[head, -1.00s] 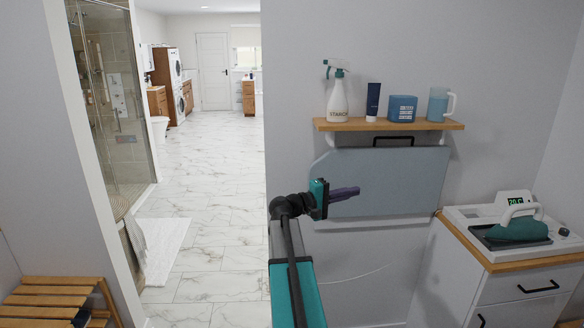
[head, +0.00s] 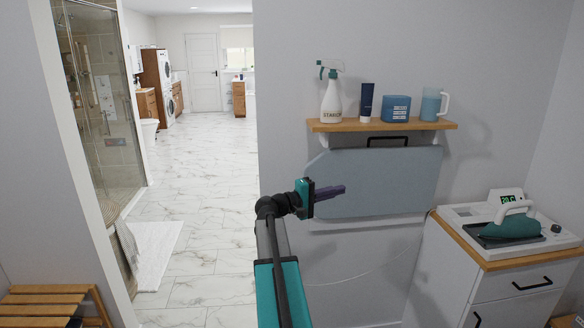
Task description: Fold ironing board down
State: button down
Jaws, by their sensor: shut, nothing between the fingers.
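The ironing board (head: 390,182) is a grey-blue panel standing upright, flat or nearly flat against the wall below the shelf. A black handle (head: 388,139) shows at its top edge, just under the shelf. My gripper (head: 343,190) has dark purple fingers that are shut and empty. It points right, in front of the board's left part in the picture, well below the handle. I cannot tell whether the fingertips touch the board.
A wooden shelf (head: 381,126) above the board holds a starch spray bottle (head: 331,101), a dark tube, a blue box and a blue mug. At right, a white cabinet (head: 458,270) carries a teal iron (head: 511,227) on its dock. Open tiled floor (head: 205,190) lies left.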

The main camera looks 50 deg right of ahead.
aim_at(382, 180)
jog(key=i, duration=0.9)
